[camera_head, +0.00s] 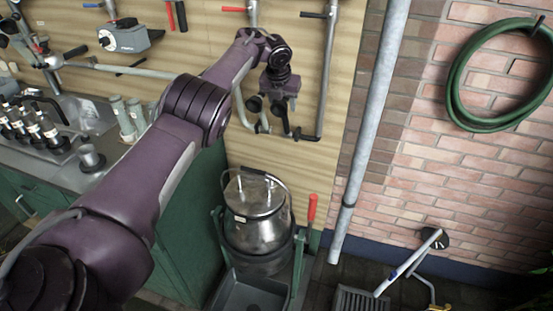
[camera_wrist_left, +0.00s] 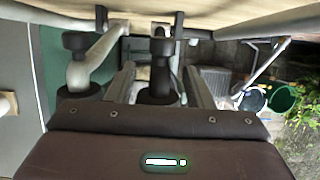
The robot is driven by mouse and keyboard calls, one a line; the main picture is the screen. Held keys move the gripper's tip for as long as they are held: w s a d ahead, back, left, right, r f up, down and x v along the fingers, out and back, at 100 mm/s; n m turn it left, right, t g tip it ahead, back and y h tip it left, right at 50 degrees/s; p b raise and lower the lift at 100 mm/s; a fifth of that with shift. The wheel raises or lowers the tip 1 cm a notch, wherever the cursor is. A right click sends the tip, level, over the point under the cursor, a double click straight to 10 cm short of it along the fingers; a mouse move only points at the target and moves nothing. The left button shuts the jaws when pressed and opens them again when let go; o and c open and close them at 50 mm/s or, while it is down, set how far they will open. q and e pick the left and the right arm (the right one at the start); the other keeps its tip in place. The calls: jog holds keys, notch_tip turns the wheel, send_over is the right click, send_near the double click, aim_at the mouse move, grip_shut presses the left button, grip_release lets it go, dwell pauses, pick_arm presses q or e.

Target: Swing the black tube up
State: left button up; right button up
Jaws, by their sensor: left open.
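The black tube (camera_wrist_left: 160,70) stands between the two fingers of my left gripper (camera_wrist_left: 161,82) in the left wrist view, with a thicker black end nearest the camera. The fingers are apart, one on each side of it, and I see gaps rather than a grip. In the head view my left gripper (camera_head: 281,102) is in front of the wooden board, and a dark length of the tube (camera_head: 286,122) shows just below it. The gripper hides the tube's upper part there. My right gripper is in neither view.
A pale bent pipe (camera_wrist_left: 92,62) with black ends is close beside the gripper. A grey pipe (camera_head: 327,75) hangs on the board (camera_head: 210,45) to the right. A metal churn (camera_head: 257,212) stands below, near a red-handled lever (camera_head: 312,208). A tall metal pipe (camera_head: 372,120) stands farther right.

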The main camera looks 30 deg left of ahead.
pick_arm(q)
jog(key=shift+p+v, duration=0.95)
jog(key=shift+v, duration=0.3)
jog(key=shift+p+v, duration=1.5)
jog(key=shift+v, duration=0.7)
